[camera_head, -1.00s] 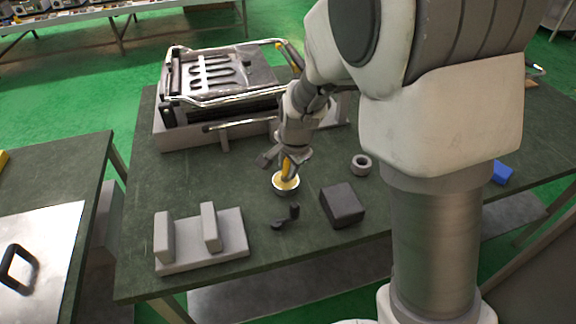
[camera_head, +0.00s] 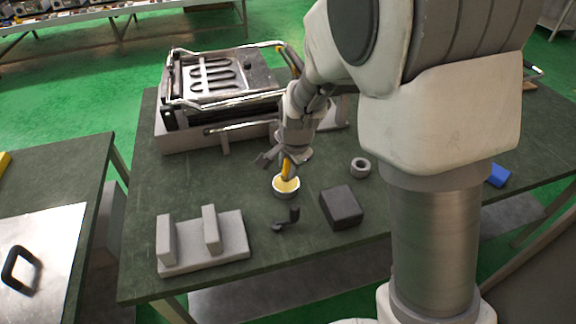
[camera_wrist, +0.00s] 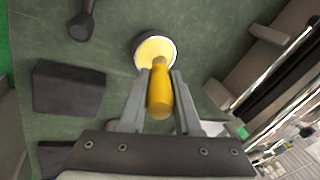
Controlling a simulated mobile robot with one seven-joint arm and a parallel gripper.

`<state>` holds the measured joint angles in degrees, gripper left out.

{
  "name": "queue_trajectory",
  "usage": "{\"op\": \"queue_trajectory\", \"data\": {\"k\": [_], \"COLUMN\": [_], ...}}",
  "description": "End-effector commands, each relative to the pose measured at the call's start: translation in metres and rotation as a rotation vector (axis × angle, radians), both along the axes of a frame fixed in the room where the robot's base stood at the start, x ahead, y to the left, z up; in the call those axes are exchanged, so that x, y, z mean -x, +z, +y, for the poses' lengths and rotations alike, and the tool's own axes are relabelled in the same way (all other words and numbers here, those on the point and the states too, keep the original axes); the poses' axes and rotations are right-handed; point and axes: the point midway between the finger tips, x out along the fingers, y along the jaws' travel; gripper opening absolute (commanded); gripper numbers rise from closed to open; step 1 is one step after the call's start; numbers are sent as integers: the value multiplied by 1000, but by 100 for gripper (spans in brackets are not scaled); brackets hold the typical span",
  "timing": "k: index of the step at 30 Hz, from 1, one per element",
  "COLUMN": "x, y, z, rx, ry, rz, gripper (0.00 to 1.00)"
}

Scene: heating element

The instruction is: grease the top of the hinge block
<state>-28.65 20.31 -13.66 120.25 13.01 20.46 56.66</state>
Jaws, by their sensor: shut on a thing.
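My gripper (camera_head: 285,160) is shut on a yellow-handled tool (camera_wrist: 159,95), likely a brush, in the middle of the wrist view. The tool's lower end is at a small round tin (camera_head: 286,193) with pale yellow content, which also shows in the wrist view (camera_wrist: 171,40). Its tip is hidden, so I cannot tell how deep it sits. A dark block (camera_head: 341,207) lies right of the tin, also in the wrist view (camera_wrist: 68,88). It may be the hinge block, but its top shows no clear hinge features.
A grey base with two uprights (camera_head: 204,255) stands front left. A small dark bent part (camera_head: 288,220) lies before the tin, and a grey ring (camera_head: 360,167) lies to its right. The heating-element appliance (camera_head: 215,85) stands behind. A blue piece (camera_head: 498,174) is far right.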

Motion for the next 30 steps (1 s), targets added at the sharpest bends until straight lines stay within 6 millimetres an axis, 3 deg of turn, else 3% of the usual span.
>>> {"op": "queue_trajectory", "data": {"k": [1, 18, 30], "x": [0, -1, -1], "y": [9, 55, 57], "z": [0, 0, 0], "rx": [-1, 0, 0], "ry": [0, 0, 0], "rz": [-1, -2, -2], "gripper": [0, 0, 0]}}
